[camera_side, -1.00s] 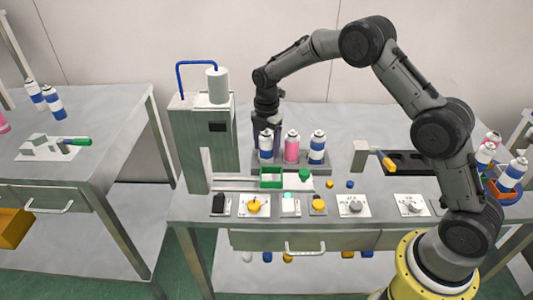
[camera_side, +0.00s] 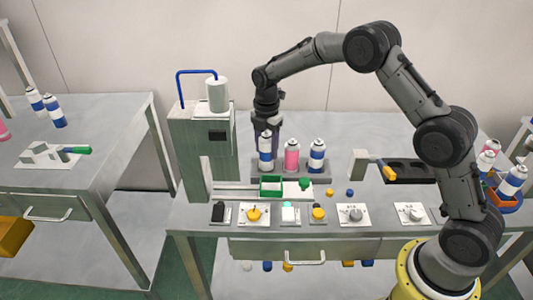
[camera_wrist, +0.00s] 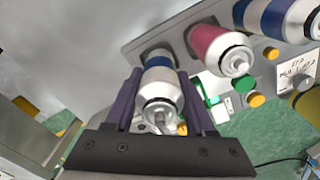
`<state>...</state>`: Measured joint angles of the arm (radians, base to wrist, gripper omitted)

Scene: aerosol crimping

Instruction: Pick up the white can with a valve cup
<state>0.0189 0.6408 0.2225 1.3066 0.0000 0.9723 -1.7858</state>
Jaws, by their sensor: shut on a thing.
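My gripper (camera_wrist: 158,110) is shut on a white can with a blue band (camera_wrist: 160,90), one finger on each side. In the side view this held can (camera_side: 265,151) is upright at the left of the row, slightly higher than its neighbours. In the wrist view its metal top faces the camera, with a valve cup and stem at its middle; fine detail is unclear. A pink can (camera_side: 291,156) and another white can with a blue band (camera_side: 317,156) stand in the grey rack (camera_side: 327,176). The finger tips are hard to see in the side view.
A grey press (camera_side: 203,145) with a white cylinder (camera_side: 217,95) stands close left of the held can. A green tray (camera_side: 271,187) and several knobs lie in front. A dark holder (camera_side: 405,172) and more cans (camera_side: 512,180) are to the right. The table behind the row is clear.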

